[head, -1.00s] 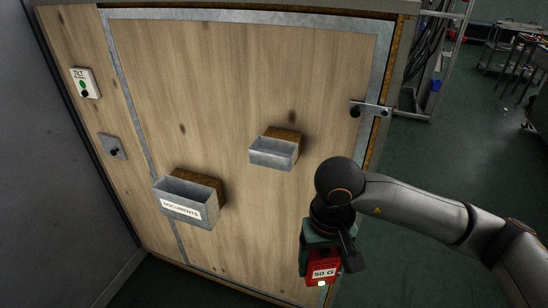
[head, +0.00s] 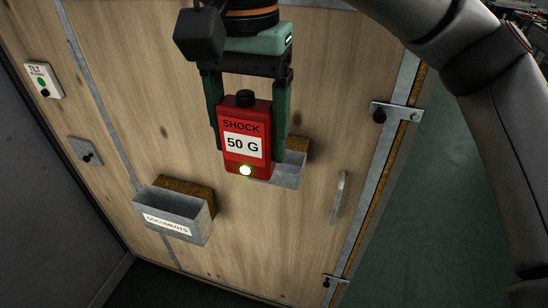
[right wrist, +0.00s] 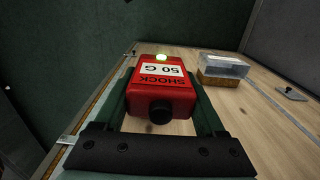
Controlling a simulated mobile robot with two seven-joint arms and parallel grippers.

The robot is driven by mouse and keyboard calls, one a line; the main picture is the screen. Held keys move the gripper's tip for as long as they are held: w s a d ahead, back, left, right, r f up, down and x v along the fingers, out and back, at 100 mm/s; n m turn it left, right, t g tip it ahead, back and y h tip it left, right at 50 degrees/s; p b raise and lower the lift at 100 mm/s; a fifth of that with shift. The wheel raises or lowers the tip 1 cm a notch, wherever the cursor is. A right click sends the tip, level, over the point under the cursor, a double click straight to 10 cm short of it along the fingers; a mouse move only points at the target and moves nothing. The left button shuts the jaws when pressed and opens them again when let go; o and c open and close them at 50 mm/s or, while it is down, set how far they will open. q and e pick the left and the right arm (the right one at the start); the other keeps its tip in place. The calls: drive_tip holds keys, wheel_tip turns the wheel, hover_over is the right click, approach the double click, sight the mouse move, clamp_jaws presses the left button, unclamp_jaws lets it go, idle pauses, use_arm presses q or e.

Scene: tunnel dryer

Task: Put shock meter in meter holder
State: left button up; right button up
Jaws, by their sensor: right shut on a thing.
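The shock meter (head: 247,115) is a red box with a black knob on top, a "SHOCK 50 G" label and a lit lamp at its lower end. My right gripper (head: 249,152) is shut on it, one green finger on each side, and holds it upright. The meter also shows in the right wrist view (right wrist: 160,92). The small open metal meter holder (head: 292,172) is on the wooden panel, behind and to the lower right of the meter. The meter and a finger hide its left part, so any gap between them is unclear. My left gripper is not in view.
A larger metal box labelled "DOCUMENTS" (head: 172,217) sits on the panel at lower left. A tilt indicator (head: 43,81) and a grey plate with a black knob (head: 85,151) are farther left. A handle (head: 339,197) and a latch (head: 396,112) are at right.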

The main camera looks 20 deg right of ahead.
drive_tip(key=w+d+f, duration=0.2)
drive_tip(key=w+f, duration=0.1)
drive_tip(key=w+d+f+p, duration=0.1)
drive_tip(key=w+d+f, duration=0.1)
drive_tip(key=w+f, duration=0.1)
drive_tip(key=w+d+f, duration=0.2)
drive_tip(key=w+f, duration=0.1)
drive_tip(key=w, duration=0.2)
drive_tip(key=shift+d+f, duration=0.1)
drive_tip(key=shift+d, duration=0.3)
wheel_tip(320, 180, down, 3)
drive_tip(key=shift+w+d+f+p, duration=0.1)
drive_tip(key=shift+f+p, duration=0.1)
drive_tip(key=shift+p, duration=0.1)
drive_tip(key=shift+f, duration=0.2)
drive_tip(key=o, duration=1.3)
